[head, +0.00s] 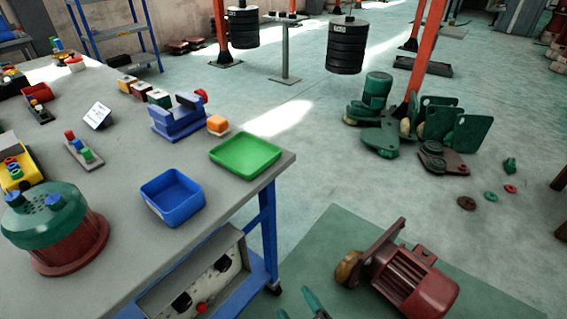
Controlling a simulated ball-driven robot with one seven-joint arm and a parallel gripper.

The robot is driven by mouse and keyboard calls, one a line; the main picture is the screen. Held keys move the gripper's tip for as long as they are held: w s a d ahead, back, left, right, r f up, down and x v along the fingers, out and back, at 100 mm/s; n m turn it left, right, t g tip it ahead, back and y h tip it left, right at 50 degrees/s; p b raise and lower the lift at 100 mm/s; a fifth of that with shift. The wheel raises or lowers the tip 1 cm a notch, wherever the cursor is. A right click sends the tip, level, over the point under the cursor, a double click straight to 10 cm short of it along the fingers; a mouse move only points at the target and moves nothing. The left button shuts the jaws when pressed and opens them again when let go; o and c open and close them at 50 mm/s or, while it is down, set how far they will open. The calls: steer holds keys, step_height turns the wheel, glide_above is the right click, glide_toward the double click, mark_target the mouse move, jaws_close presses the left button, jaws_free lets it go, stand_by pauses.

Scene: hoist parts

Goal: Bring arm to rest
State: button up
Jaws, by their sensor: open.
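The task names no object besides my arm. Two dark green fingertips of my gripper (300,306) show at the bottom edge of the head view, just right of the workbench leg. They stand apart, and I see nothing between them. The rest of the gripper and the arm is below the picture. The fingertips appear in front of the green floor mat (335,232), to the left of a red motor (415,280) with a brass-coloured wheel. I cannot tell how high they are above the mat.
A grey workbench (130,130) fills the left. Near its edge are a blue tray (172,196), a green tray (245,155) and a green-topped red drum (55,228). Green hoist parts (455,128) lie on the floor at right. The middle floor is clear.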

steer(key=s+d+r+m+g+h+p, duration=0.1)
steer(key=s+d+m+g+h+p, duration=0.2)
steer(key=d, duration=0.6)
steer(key=s+d+m+g+h+p, duration=0.15)
steer(key=d+m+h, duration=0.25)
steer(key=d, duration=0.5)
steer(key=s+d+r+m+g+p, duration=0.1)
steer(key=s+d+r+m+g, duration=0.1)
steer(key=s, duration=0.6)
steer(key=s+d+r+m+g+p, duration=0.2)
steer(key=s+d+m+g, duration=0.1)
steer(key=s+g, duration=0.3)
steer(key=shift+s+d+r+y, duration=0.25)
steer(key=shift+s+d+y, duration=0.15)
steer(key=shift+s+d, duration=0.6)
steer(key=shift+s+a, duration=0.1)
steer(key=shift+a, duration=0.1)
